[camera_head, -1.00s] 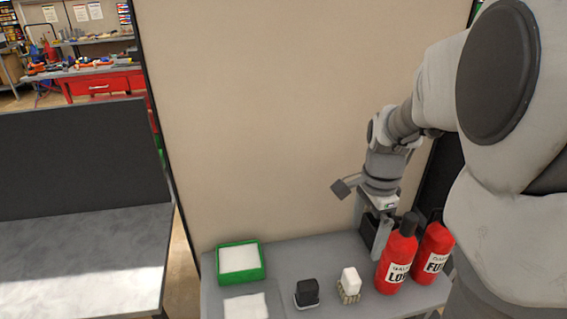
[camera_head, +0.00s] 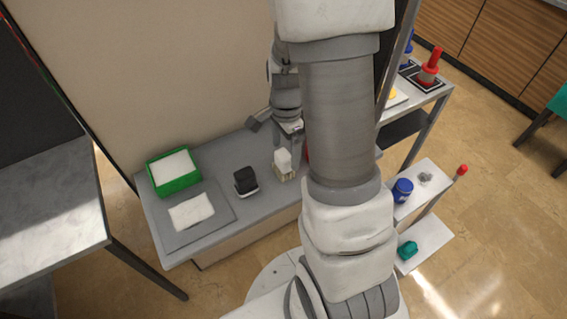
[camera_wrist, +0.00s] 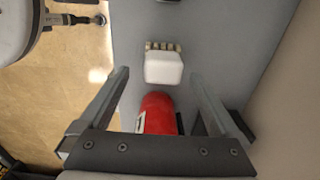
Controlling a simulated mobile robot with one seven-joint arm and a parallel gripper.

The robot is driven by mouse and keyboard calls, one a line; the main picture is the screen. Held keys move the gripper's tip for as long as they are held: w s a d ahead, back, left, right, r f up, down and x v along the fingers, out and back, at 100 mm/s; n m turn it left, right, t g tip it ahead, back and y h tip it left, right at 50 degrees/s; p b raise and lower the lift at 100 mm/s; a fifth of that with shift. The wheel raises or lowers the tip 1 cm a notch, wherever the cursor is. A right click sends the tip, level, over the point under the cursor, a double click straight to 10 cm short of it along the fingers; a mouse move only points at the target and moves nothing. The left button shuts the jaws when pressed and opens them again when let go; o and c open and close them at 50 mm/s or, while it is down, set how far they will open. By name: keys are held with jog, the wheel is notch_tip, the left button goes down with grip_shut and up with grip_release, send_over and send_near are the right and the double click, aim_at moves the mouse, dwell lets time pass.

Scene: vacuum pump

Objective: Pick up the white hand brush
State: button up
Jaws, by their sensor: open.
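The white hand brush (camera_head: 284,160) stands on the grey table, white block on top and pale bristles below. In the wrist view the white hand brush (camera_wrist: 164,67) shows ahead of the fingertips, centred between them in the picture. My gripper (camera_head: 291,138) is behind the brush in the head view. In the wrist view my gripper (camera_wrist: 160,75) is open, with its two fingers wide apart and nothing held. The exact gap to the brush is hard to tell.
A red bottle (camera_wrist: 157,112) stands close under my gripper; my arm mostly hides it in the head view. A black brush (camera_head: 245,180), a white cloth (camera_head: 191,212) and a green box (camera_head: 178,182) lie left. A beige panel (camera_head: 150,70) stands behind the table.

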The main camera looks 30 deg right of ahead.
aim_at(284, 154)
jog(key=f, duration=0.4)
jog(key=shift+w+a+f, duration=0.1)
jog(key=shift+w, duration=0.1)
jog(key=c, duration=1.5)
notch_tip(284, 154, up, 10)
jog(key=shift+r+p, duration=0.1)
jog(key=shift+p, duration=0.25)
